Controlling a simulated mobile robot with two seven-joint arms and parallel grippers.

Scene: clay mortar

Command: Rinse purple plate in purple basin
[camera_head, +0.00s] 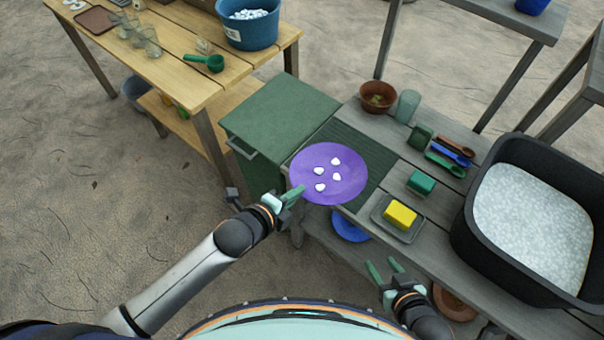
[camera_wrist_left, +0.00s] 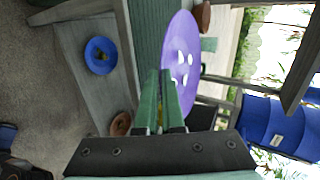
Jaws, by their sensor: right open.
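The purple plate (camera_head: 328,173) carries several white pieces and lies over the ribbed green counter section, with its near-left rim reaching past the front edge. It also shows in the left wrist view (camera_wrist_left: 181,55), seen steeply from the side. My left gripper (camera_head: 293,194) is at the plate's near-left rim; its green fingers (camera_wrist_left: 160,92) overlap the plate in the wrist view. Whether they grip the rim is unclear. My right gripper (camera_head: 385,271) is open and empty, low in front of the counter. I see no purple basin in these frames.
A black tub (camera_head: 464,225) with pale, glittery filling stands at the right. A yellow block (camera_head: 399,214) on a dish, a green block (camera_head: 421,183) and several scoops lie nearby. A blue bowl (camera_head: 350,228) sits on the lower shelf. A wooden table (camera_head: 180,75) stands left.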

